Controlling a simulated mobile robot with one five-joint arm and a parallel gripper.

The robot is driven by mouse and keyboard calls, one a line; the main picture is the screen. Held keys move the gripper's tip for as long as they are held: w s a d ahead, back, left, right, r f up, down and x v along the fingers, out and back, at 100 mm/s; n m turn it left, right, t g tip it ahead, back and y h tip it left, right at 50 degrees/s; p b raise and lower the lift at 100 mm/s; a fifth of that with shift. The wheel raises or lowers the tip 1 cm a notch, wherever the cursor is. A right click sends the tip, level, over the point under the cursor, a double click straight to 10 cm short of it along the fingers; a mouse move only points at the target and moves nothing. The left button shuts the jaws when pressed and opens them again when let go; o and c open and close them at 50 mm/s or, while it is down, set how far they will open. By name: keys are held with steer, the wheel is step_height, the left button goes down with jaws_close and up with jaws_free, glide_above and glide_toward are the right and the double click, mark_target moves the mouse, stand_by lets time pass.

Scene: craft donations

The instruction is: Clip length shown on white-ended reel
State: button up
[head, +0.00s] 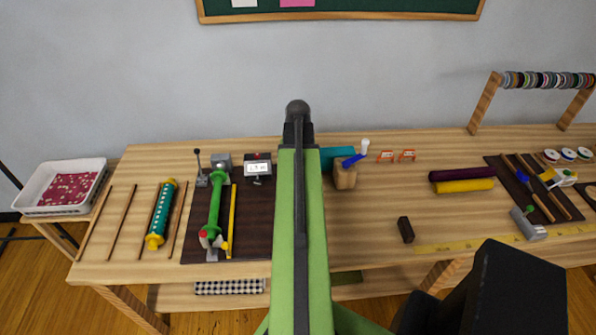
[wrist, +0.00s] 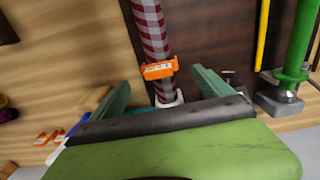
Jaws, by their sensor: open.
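A red-and-white checked roll (wrist: 150,25) with a white end (wrist: 168,101) lies along the dark mat (wrist: 220,25) in the wrist view. An orange clip (wrist: 159,69) with small print sits on the roll near that end. My gripper (wrist: 161,80) is open, one green finger on each side of the roll, close to the clip. In the head view my arm hides the roll and the gripper. A small display (head: 258,168) stands at the back of the mat; its digits are too small to read. Two more orange clips (head: 386,156) (head: 407,155) lie on the bench.
A green roller (head: 214,205) and yellow stick (head: 231,220) lie left of my arm. A teal block (head: 336,157) and a wooden block with a blue piece (head: 345,175) stand just right. Purple and yellow rolls (head: 463,186) and tools lie further right. Bench between is partly clear.

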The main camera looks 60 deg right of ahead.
step_height(320, 180, up, 11)
steer(key=p, duration=0.9)
steer(key=shift+f, duration=0.15)
